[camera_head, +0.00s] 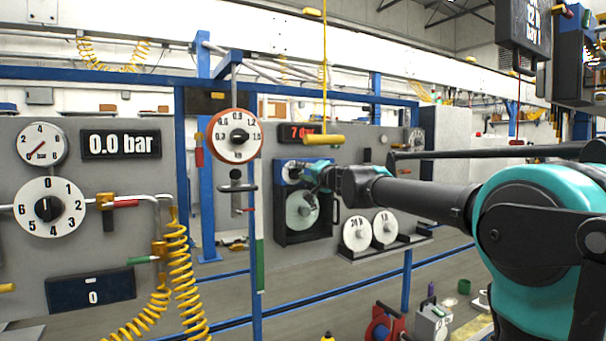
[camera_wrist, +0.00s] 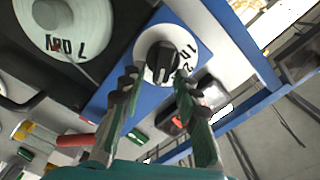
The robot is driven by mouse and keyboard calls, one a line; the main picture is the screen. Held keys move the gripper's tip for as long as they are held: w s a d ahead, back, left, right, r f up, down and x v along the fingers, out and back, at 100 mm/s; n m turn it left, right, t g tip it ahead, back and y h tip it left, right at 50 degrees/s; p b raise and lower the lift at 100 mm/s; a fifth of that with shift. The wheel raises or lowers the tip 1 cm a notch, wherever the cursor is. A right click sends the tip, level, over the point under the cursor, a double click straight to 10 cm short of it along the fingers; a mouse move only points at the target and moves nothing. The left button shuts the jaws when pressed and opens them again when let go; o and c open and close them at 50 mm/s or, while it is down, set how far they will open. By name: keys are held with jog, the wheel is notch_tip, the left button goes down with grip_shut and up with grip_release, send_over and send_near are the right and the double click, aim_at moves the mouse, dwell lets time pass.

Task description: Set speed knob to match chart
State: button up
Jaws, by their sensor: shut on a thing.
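The black knob (camera_wrist: 162,60) sits on a white round dial (camera_wrist: 187,38) with dark numbers on a blue panel (camera_wrist: 116,95). In the wrist view my gripper (camera_wrist: 156,80) has one finger on each side of the knob and is shut on it. In the head view my gripper (camera_head: 315,178) reaches the blue panel beside the white dial (camera_head: 291,173) and partly hides it. The knob's exact pointer setting is hard to read. I cannot identify a speed chart for certain; a dark sign (camera_head: 523,22) at the top right is cut off.
A large pale disc (camera_wrist: 62,30) is beside the dial. Two white discs (camera_head: 357,233) (camera_head: 385,227) stand on a shelf right of the panel. A yellow handle (camera_head: 323,140) hangs above my gripper. A red-rimmed gauge (camera_head: 236,118) and a numbered knob dial (camera_head: 62,215) are farther left.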

jog(key=o, duration=0.8)
jog(key=v, duration=1.2)
